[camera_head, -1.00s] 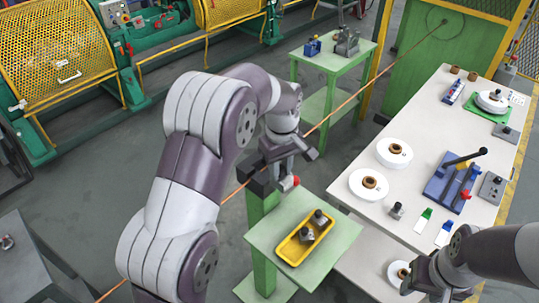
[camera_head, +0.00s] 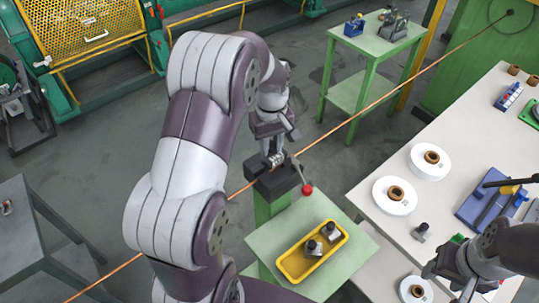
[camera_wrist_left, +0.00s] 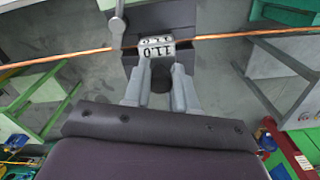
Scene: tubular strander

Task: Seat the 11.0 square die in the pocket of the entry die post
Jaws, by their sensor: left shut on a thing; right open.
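The 11.0 square die (camera_wrist_left: 157,48) is a small grey block with its marking in view. My left gripper (camera_wrist_left: 160,82) is shut on it, with its dark knob between the fingers. In the head view the left gripper (camera_head: 273,148) holds the die (camera_head: 276,160) at the top of the dark head of the entry die post (camera_head: 276,184). The pocket is hidden, so I cannot tell how deep the die sits. A lever with a red knob (camera_head: 307,189) stands at the post's right. My right gripper (camera_head: 458,284) is open, over the white table's near end.
A yellow tray (camera_head: 285,267) with two knobbed dies sits on the green stand (camera_head: 265,243) in front of the post. A copper wire (camera_head: 343,125) runs diagonally past the post head. The white table (camera_head: 362,190) at the right bears white spools and tools.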

